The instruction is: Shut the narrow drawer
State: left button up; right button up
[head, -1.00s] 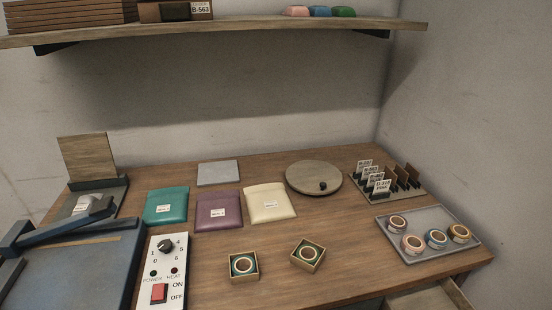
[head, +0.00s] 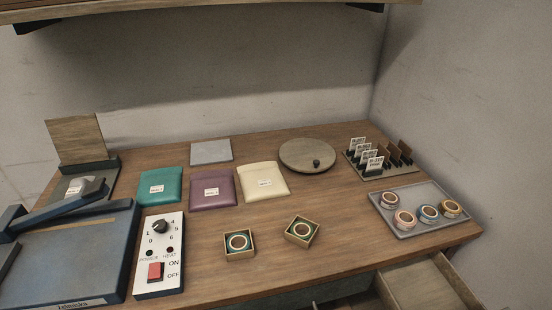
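An open drawer (head: 424,287) juts out under the right end of the desk, at the bottom right of the head view. Its wooden inside looks empty where it shows, and its front end is cut off by the picture's lower edge. A dark gap and a small piece of a handle (head: 314,305) show to its left, low under the desk front. Neither of my grippers is in view.
A grey tray (head: 410,232) with several tape rolls sits on the desk above the drawer. Two small boxes (head: 239,245) with rolls stand near the front edge. A control box (head: 159,255) and blue machine (head: 65,262) fill the left. A wall bounds the right.

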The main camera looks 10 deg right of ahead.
aim_at(429, 282)
jog(key=z, duration=0.5)
jog(key=l+z, duration=0.15)
jog(key=z, duration=0.8)
jog(key=l+z, duration=0.1)
jog(key=z, duration=0.4)
jog(key=l+u, duration=0.2)
jog(key=l, duration=0.2)
